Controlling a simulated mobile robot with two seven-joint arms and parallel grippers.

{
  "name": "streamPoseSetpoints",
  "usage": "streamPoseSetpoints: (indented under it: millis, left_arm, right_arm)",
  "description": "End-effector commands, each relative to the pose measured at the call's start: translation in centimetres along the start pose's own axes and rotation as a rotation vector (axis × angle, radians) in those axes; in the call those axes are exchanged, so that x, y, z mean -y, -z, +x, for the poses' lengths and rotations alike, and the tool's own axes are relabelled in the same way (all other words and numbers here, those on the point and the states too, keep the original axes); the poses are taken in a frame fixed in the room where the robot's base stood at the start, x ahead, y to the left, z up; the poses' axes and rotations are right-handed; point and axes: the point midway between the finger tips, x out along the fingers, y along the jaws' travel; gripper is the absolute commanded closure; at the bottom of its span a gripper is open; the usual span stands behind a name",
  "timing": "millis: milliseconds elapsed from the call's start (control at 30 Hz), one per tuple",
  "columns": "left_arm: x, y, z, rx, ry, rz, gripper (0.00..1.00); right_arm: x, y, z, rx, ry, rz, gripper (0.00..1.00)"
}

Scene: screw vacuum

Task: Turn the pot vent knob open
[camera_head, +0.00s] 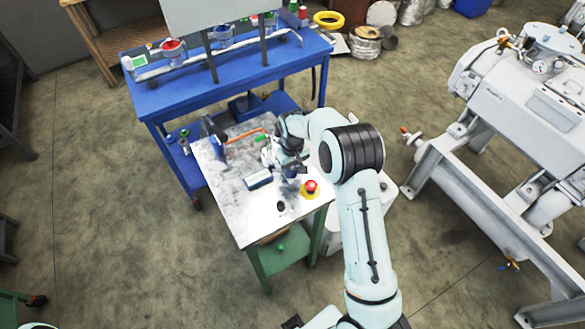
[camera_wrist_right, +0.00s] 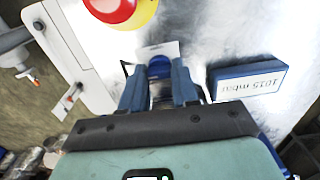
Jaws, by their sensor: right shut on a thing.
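In the right wrist view, a blue knob (camera_wrist_right: 159,66) sits on a small white plate between my right gripper's fingers. I take it for the pot vent knob. My right gripper (camera_wrist_right: 159,88) is shut on it, with one blue-grey finger on each side. In the head view my right gripper (camera_head: 288,166) is over the right part of the grey metal tabletop (camera_head: 232,210), and its wrist hides the knob. My left gripper is not in view.
A blue-framed display reading 1015 mbar (camera_head: 258,179) and a red emergency button (camera_head: 311,186) on yellow are close to the gripper. An orange bar (camera_head: 245,136) is behind. A blue bench (camera_head: 190,95) stands at the back; a large grey machine (camera_head: 525,110) stands right.

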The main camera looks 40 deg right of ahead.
Motion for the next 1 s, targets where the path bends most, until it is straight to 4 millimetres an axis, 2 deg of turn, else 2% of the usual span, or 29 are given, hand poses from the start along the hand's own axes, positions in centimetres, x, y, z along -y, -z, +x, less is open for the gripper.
streamPoseSetpoints:
  millis: [33, 67, 100, 133, 400, 533, 667, 1000]
  left_arm:
    - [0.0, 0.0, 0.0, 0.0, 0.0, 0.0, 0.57]
    - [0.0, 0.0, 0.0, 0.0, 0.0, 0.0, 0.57]
    - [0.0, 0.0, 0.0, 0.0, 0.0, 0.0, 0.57]
    - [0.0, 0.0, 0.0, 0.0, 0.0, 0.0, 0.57]
    - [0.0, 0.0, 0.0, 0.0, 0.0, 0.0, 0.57]
    - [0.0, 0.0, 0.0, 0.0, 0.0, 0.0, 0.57]
    - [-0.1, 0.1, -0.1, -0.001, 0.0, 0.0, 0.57]
    - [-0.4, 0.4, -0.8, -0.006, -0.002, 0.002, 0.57]
  right_arm:
    - [0.0, 0.1, -0.1, -0.002, 0.001, 0.003, 1.0]
    - [0.0, 0.1, -0.1, -0.002, 0.001, 0.003, 0.6]
    - [0.0, 0.1, -0.1, -0.002, 0.001, 0.002, 0.47]
    - [0.0, 0.1, -0.1, -0.002, 0.001, 0.002, 0.45]
    - [0.0, 0.0, -0.1, -0.001, 0.0, 0.0, 0.45]
    - [0.0, 0.1, -0.9, -0.004, 0.0, 0.0, 0.45]
    - [0.0, 0.1, -3.2, -0.007, 0.0, 0.0, 0.45]
    - [0.0, 0.1, -10.7, -0.006, 0.001, 0.001, 0.45]
